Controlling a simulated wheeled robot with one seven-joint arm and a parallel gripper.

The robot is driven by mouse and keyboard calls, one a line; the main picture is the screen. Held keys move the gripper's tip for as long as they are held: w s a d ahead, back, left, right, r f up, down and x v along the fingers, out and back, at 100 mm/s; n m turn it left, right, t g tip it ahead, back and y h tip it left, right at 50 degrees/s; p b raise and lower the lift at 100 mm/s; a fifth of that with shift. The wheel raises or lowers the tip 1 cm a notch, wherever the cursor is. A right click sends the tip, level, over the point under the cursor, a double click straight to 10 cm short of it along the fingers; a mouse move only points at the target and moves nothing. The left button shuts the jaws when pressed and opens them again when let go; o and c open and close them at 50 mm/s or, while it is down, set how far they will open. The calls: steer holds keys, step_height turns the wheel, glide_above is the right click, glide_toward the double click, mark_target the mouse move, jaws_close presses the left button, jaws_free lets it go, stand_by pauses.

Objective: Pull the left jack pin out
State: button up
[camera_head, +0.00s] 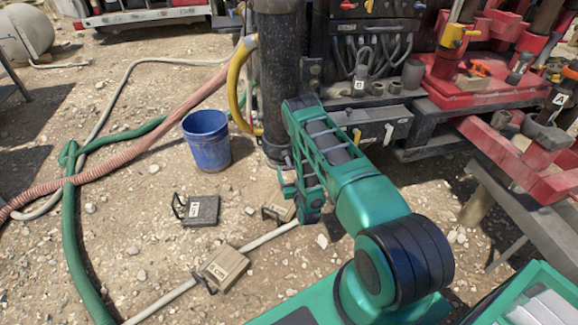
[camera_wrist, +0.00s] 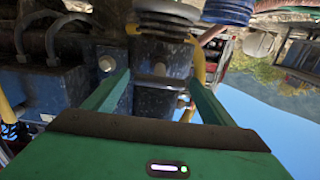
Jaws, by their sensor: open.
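The left jack appears to be the thick dark upright column (camera_head: 278,75) in the head view, just left of my green arm. What seems to be my gripper (camera_head: 284,178) is low beside its foot, partly hidden by my arm. In the wrist view the green fingers of my gripper (camera_wrist: 158,78) are spread apart, with a dark metal bracket (camera_wrist: 158,92) showing between and beyond them. A small shiny metal piece (camera_wrist: 184,101), possibly the jack pin, shows by the right finger. I cannot tell whether they touch. Nothing is visibly held.
A blue bucket (camera_head: 206,139) stands left of the column. Hoses, including a green one (camera_head: 73,235), cross the gravel. Several small blocks, one dark (camera_head: 201,211) and one tan (camera_head: 224,266), lie on the ground. Red and black machinery (camera_head: 460,92) fills the right.

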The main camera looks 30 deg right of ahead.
steer(key=v, duration=0.6)
steer(key=shift+s, duration=0.15)
